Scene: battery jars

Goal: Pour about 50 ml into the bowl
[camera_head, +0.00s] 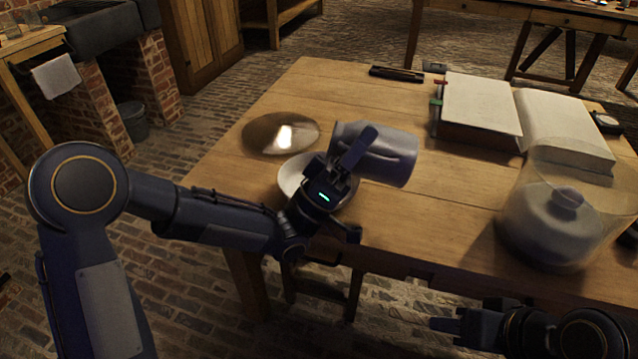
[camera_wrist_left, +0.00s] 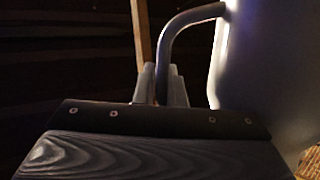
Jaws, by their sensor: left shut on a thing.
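A grey-blue metal jug (camera_head: 392,155) is tipped far over on its side above the table, with its mouth end toward the left. My left gripper (camera_head: 352,160) is shut on the jug's handle; the handle (camera_wrist_left: 190,22) and the jug's side (camera_wrist_left: 270,60) show in the left wrist view. A white bowl (camera_head: 290,178) stands below the jug's left end, partly hidden by my gripper. Whether liquid is flowing or in the bowl cannot be seen. My right gripper (camera_head: 447,325) is at the bottom right, off the table's front edge, and its finger gap is unclear.
A shiny round plate or dish (camera_head: 280,134) lies behind the bowl on the wooden table (camera_head: 330,90). An open book (camera_head: 480,105) lies at the back right. A large glass jar (camera_head: 550,230) with a lidded thing inside stands at the right.

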